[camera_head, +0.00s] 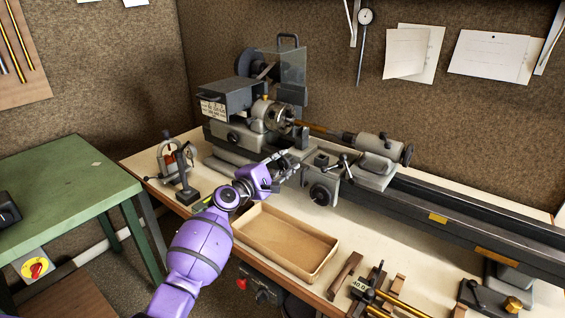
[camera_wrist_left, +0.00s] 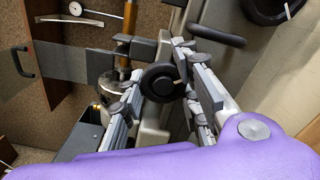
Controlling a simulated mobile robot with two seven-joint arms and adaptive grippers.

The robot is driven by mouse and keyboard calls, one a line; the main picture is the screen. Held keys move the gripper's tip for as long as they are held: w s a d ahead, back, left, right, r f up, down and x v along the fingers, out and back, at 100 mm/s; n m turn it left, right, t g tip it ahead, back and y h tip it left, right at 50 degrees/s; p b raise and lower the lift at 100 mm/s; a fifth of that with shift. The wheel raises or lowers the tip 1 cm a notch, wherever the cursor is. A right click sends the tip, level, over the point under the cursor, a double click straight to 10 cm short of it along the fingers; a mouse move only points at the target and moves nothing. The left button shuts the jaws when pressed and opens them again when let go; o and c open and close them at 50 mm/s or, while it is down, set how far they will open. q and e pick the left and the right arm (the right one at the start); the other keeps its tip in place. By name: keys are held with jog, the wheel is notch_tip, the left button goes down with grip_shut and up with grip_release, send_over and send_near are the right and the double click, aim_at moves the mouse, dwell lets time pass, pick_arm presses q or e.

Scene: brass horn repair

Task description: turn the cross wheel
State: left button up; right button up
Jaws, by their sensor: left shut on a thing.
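The cross wheel (camera_wrist_left: 158,84) is a small dark round wheel with a hub on the lathe's carriage. In the left wrist view it sits between the two grey fingers of my left gripper (camera_wrist_left: 172,78), which is shut on it. In the head view my left gripper (camera_head: 288,163) reaches in from the left to the front of the carriage, and its fingers largely hide the cross wheel there. My right gripper is not in view.
A larger dark handwheel (camera_head: 321,193) is just right of and below my gripper. The lathe headstock (camera_head: 232,102) stands behind. An open cardboard tray (camera_head: 272,251) lies in front on the bench. A small stand (camera_head: 186,182) is at the left.

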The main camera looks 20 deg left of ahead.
pick_arm(q)
jog(key=shift+a+r+n, duration=0.1)
jog(key=shift+r+n, duration=0.2)
jog(key=shift+r, duration=0.2)
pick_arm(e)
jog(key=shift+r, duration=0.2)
pick_arm(q)
jog(key=o, duration=1)
jog(key=shift+o, duration=0.4)
jog(key=shift+f, duration=0.15)
jog(key=shift+s+f, duration=0.15)
jog(key=shift+s, duration=0.15)
jog(key=v, duration=1.1)
jog(key=shift+s+a, duration=0.15)
jog(key=shift+s, duration=0.05)
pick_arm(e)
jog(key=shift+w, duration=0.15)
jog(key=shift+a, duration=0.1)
